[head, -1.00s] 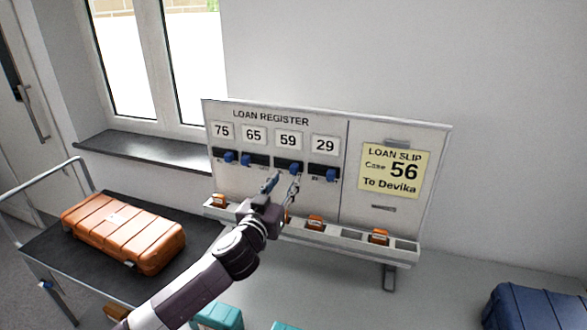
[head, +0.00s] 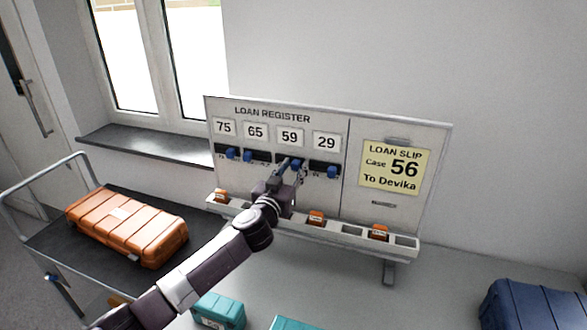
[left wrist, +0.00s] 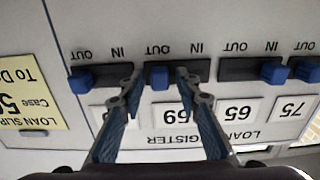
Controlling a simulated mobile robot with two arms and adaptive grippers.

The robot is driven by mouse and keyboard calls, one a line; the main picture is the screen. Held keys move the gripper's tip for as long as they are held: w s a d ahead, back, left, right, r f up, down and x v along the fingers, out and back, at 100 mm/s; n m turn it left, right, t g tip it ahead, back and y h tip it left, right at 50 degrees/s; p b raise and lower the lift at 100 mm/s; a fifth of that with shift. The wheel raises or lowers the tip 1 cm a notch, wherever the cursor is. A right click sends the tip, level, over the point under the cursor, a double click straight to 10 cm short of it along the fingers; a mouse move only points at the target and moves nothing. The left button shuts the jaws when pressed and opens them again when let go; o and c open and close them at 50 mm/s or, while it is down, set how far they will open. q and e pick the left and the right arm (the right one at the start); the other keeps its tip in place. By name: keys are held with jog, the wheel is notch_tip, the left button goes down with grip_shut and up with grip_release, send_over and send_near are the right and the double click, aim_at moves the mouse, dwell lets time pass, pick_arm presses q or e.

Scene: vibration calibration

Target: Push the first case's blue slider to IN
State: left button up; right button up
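The loan register board (head: 224,179) has numbered plates 75, 65, 59 and 29, each above a blue slider on a dark track. The 75 slider (head: 231,154), 59 slider (left wrist: 160,77) and 29 slider (head: 332,172) sit at their OUT ends. The 65 slider (head: 247,157) sits at IN. My left gripper (head: 291,169) is at the 59 track. In the upside-down left wrist view its open fingers (left wrist: 156,90) stand on either side of the 59 slider, with gaps visible; contact cannot be told. My right gripper is not in view.
A loan slip (head: 396,166) reads Case 56, To Devika. A ledge (head: 332,236) with orange tags runs below the sliders. An orange case (head: 127,226) lies on a trolley at left. A teal case (head: 220,311) and a blue case (head: 533,307) are near the front.

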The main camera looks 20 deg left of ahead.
aim_at(279, 159)
pick_arm(q)
grip_shut()
jog(key=a, duration=0.5)
jog(key=shift+a+b, duration=0.1)
jog(key=shift+b, duration=0.2)
jog(key=shift+c, duration=0.5)
grip_release()
jog(key=shift+o, duration=1.4)
jog(key=shift+a, duration=0.15)
